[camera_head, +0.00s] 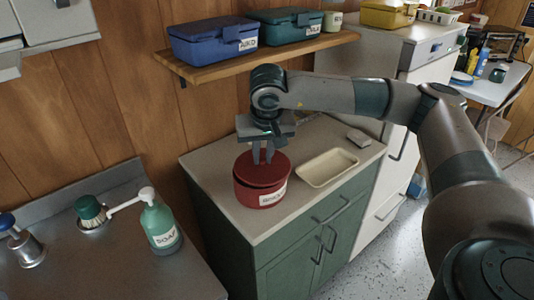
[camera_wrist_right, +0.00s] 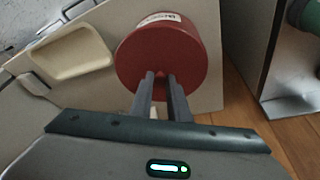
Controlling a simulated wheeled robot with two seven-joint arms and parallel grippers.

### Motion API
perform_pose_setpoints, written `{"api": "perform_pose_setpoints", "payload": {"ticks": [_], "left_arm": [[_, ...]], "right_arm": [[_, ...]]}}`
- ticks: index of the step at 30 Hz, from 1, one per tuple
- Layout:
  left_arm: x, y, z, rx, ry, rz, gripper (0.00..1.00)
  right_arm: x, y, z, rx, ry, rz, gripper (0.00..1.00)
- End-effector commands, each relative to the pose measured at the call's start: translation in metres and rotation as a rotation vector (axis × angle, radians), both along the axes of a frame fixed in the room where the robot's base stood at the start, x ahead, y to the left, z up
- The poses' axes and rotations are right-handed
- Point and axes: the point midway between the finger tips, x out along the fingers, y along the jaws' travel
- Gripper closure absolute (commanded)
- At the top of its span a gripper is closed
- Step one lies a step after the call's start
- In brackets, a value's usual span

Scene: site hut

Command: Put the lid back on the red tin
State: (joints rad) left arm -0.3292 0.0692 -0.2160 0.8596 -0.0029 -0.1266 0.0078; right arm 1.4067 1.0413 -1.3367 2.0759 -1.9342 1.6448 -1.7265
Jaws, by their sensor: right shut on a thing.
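The red tin (camera_head: 260,195) stands on the counter of the green cabinet, with a white label on its side. The red lid (camera_head: 282,165) is over the tin's mouth. A dark gap shows between lid and tin at the front, so the lid looks slightly raised or tilted; I cannot tell whether it touches the rim. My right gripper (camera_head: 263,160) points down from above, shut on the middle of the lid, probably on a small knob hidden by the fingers. The wrist view shows the fingers (camera_wrist_right: 160,78) meeting at the lid (camera_wrist_right: 145,55). My left gripper is not in view.
A cream tray (camera_head: 327,168) lies right of the tin, with a small pale block (camera_head: 358,137) behind it. A wooden shelf (camera_head: 260,58) with blue (camera_head: 212,38) and teal (camera_head: 285,25) boxes is above. A soap bottle (camera_head: 160,226) stands by the sink at left.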

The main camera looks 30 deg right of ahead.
Motion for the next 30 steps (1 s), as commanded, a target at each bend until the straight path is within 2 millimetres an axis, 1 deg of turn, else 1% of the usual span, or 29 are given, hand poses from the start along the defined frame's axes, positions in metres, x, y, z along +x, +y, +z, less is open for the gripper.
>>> {"api": "perform_pose_setpoints", "payload": {"ticks": [1,18,30], "left_arm": [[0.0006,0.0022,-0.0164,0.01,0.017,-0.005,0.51],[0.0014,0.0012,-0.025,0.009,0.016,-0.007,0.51],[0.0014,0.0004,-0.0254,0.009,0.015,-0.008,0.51]], "right_arm": [[0.0006,0.0005,-0.0123,0.0,0.0,0.0,1.0],[0.0064,0.0052,-0.0178,0.001,0.0,0.001,1.0],[0.007,0.0054,-0.018,0.0,0.0,0.0,1.0]]}}
